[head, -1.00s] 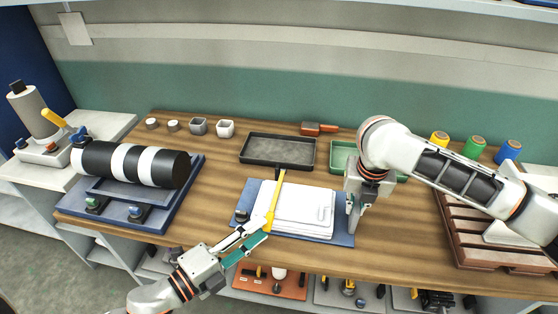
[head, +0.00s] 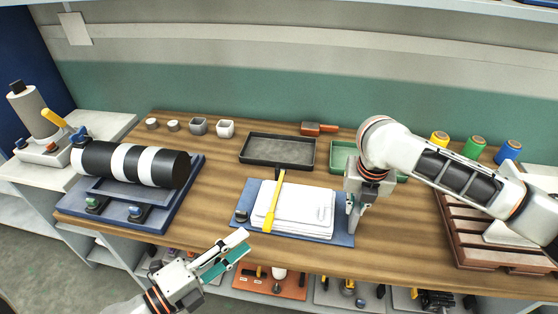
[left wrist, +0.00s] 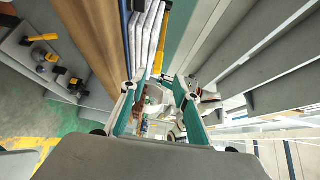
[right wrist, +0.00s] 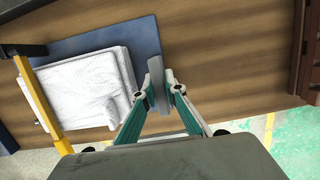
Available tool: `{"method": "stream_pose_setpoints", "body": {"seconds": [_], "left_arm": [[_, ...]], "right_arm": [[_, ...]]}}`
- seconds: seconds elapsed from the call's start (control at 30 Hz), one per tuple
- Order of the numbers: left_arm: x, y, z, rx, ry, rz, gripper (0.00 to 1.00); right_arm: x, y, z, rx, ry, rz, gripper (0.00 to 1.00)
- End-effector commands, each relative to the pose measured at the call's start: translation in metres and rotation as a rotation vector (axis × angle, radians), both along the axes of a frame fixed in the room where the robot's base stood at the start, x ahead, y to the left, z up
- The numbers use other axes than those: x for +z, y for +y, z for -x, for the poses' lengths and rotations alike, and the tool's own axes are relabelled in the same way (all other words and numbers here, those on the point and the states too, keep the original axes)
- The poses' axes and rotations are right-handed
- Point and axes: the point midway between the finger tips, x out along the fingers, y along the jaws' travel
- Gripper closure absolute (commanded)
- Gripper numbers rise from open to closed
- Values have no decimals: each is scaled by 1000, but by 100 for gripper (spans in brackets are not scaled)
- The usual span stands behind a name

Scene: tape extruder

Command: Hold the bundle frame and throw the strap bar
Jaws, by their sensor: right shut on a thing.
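The bundle frame is a blue base plate (head: 335,237) on the wooden bench, bearing a stack of white sheets (head: 300,205). The yellow strap bar (head: 272,203) lies across the left part of the stack; it also shows in the right wrist view (right wrist: 38,90). My left gripper (head: 246,242) is open and empty, in front of the bench edge, apart from the strap bar's near end.
A black-and-white roll (head: 130,164) lies on a blue stand at the left. A dark tray (head: 278,151) and a green tray (head: 343,155) stand behind the frame. A brown slatted rack (head: 485,245) is at the right. Bare bench lies left of the frame.

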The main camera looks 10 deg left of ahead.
Motion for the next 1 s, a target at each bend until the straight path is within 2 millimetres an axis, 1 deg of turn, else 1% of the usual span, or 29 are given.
{"method": "stream_pose_setpoints", "body": {"seconds": [0.03, 0.07, 0.1, 0.57, 1.0], "left_arm": [[0, 0, 0, 0, 0, 0, 59], [0, 0, 0, 0, 0, 0, 51], [0, 0, 0, 0, 0, 0, 50], [2, 0, 0, 0, 0, 0, 50], [33, 0, 0, -2, -3, 0, 50]], "right_arm": [[0, 0, 0, 1, 0, 0, 100], [0, 0, 0, 1, 0, 0, 100], [0, 0, 0, 1, 0, 0, 100], [0, 0, 0, 0, 0, 1, 100], [0, 0, 0, 0, 0, 1, 100]]}}
